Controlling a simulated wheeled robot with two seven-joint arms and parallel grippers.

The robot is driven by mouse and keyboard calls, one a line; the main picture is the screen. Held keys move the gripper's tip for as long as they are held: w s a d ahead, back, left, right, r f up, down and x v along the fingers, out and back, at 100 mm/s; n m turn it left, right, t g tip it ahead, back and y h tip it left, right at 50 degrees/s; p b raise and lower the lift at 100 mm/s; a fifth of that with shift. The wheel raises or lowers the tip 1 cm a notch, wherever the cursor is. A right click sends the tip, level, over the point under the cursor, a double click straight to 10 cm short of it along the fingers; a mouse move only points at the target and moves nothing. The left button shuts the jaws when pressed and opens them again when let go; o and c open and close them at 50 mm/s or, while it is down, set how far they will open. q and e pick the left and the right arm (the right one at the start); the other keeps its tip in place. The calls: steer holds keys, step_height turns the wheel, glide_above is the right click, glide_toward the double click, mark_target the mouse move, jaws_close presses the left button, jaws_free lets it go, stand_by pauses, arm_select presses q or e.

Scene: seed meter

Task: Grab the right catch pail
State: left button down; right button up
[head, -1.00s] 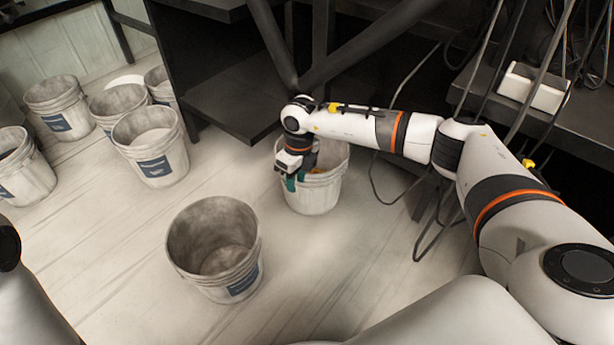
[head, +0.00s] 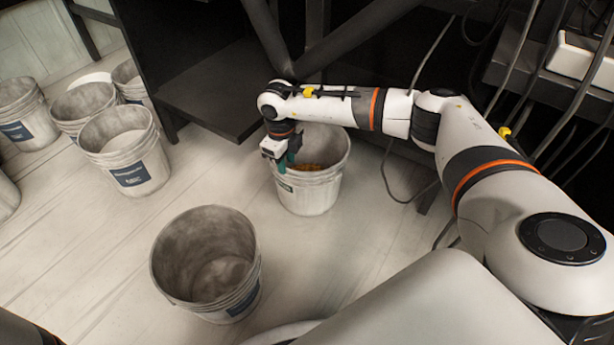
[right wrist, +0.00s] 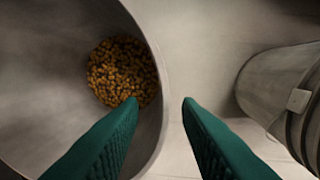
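The right catch pail (head: 318,192) is a pale grey bucket on the floor in the middle of the head view, with orange-brown seeds (head: 305,167) at its bottom. In the right wrist view the pail's wall and rim (right wrist: 158,60) fill the left side, with the seeds (right wrist: 124,72) inside. My right gripper (head: 287,163) is at the pail's left rim. Its green fingers (right wrist: 160,101) are apart, one on each side of the rim in the wrist picture, and nothing is visibly clamped. Contact cannot be told. My left gripper is not in view.
An empty grey pail (head: 208,262) stands in front and to the left. Several more buckets (head: 124,150) stand at the far left. A dark shelf (head: 225,95) and frame bars are close behind the right pail. Cables hang at the right. Bare floor lies between the pails.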

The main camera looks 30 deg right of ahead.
mark_target(289, 187)
steer(key=f+b, duration=0.1)
steer(key=f, duration=0.1)
steer(key=f+b, duration=0.2)
steer(key=f, duration=0.1)
steer(key=f+b, duration=0.2)
steer(key=f, duration=0.1)
steer(key=shift+w+d+f, duration=0.15)
steer(key=shift+d, duration=0.1)
jaws_close()
stand_by(1.0)
steer(key=shift+r, duration=0.25)
